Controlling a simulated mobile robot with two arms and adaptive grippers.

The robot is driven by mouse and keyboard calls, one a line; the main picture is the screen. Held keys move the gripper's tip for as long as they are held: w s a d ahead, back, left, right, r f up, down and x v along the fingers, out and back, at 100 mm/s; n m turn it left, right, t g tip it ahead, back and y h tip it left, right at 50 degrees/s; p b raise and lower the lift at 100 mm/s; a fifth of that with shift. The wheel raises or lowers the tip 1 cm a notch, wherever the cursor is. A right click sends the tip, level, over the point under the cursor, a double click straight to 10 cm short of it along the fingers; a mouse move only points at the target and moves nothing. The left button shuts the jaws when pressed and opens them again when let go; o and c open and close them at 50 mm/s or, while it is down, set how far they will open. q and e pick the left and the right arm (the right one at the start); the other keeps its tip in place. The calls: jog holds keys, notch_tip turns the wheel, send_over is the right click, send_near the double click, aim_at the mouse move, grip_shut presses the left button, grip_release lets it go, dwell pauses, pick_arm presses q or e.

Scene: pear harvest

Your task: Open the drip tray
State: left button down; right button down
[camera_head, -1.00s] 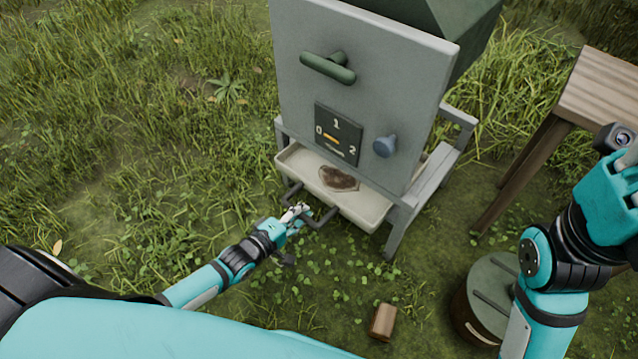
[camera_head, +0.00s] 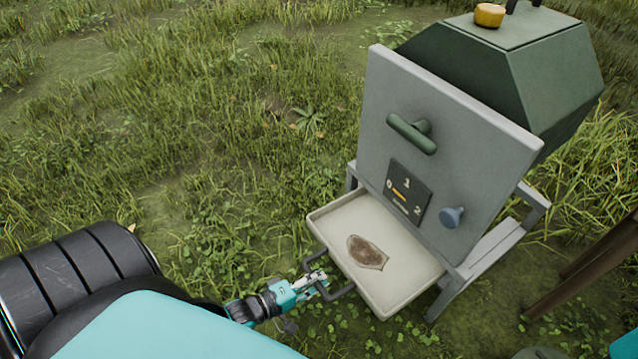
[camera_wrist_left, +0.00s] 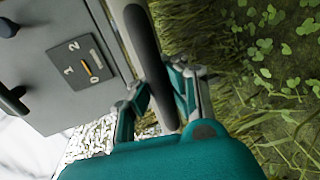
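The drip tray (camera_head: 404,270) is a shallow cream tray pulled well out from under the grey front panel of the machine (camera_head: 448,125). A brown stain lies on its floor. Its dark bar handle (camera_head: 341,295) sticks out at the front left. My left gripper (camera_head: 320,279) is at this handle. In the left wrist view the dark handle bar (camera_wrist_left: 152,65) runs between the two fingers of the left gripper (camera_wrist_left: 156,95), which appear shut around it; the exact contact is partly hidden. My right gripper is out of view.
The panel carries a green handle (camera_head: 412,133), a dial plate (camera_head: 407,193) marked 0, 1, 2 and a blue knob (camera_head: 452,217). A brown wooden leg (camera_head: 590,268) stands at the right. Open grass lies to the left.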

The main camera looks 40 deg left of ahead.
pick_arm(q)
jog(key=c, duration=1.2)
grip_release()
jog(key=shift+c, duration=0.2)
jog(key=v, duration=1.2)
jog(key=shift+d+r, duration=0.1)
